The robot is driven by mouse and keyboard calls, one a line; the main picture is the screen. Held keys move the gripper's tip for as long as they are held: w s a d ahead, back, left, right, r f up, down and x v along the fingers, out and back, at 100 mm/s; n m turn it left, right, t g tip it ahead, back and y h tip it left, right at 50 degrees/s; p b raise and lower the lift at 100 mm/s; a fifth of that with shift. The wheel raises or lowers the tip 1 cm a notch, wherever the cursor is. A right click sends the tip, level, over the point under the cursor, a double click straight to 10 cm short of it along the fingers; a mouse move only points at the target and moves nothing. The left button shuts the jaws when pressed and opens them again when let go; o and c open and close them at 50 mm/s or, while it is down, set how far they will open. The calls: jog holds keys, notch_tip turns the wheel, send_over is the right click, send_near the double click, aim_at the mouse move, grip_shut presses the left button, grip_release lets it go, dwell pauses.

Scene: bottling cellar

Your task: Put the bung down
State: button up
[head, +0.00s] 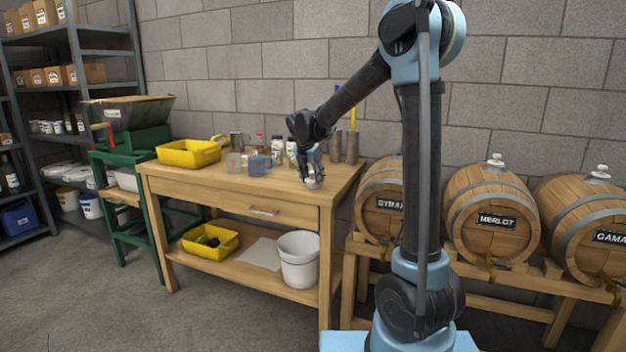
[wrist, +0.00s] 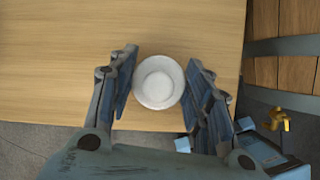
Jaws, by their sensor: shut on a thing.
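The bung (wrist: 158,84) is a round white piece with a raised middle, seen from above between my fingers in the wrist view. In the head view the bung (head: 313,183) shows small and pale under my gripper (head: 311,172), at the right end of the wooden workbench (head: 240,190). My gripper also shows in the wrist view (wrist: 160,88), shut on the bung with one finger on each side. The bung is over the bench top close to its front right edge. I cannot tell whether its underside touches the wood.
The bench's middle front is clear. Barrels, including a Merlot barrel (head: 492,215), stand at the right. A white bucket (head: 299,262) is on the lower shelf.

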jog(key=o, duration=1.1)
jog(key=shift+r, duration=0.1)
jog(key=v, duration=1.2)
jog(key=s+d+f+m+g, duration=0.1)
jog(key=s+d+f+m, duration=0.1)
jog(key=s+d+m, duration=0.75)
jog(key=s+d+f+m, duration=0.5)
jog(key=s+f+m, duration=0.1)
jog(key=s, duration=0.3)
jog(key=s+d+f+m+g+y, duration=0.1)
jog(key=s+d+f+m, duration=0.5)
jog(key=s+f+m, duration=0.1)
jog(key=s+d+f+m, duration=0.5)
jog(key=s+f+m, duration=0.1)
jog(key=s, duration=0.4)
jog(key=shift+s+d+f+m+y, duration=0.2)
jog(key=shift+s+m+y, duration=0.15)
jog(key=shift+m, duration=0.3)
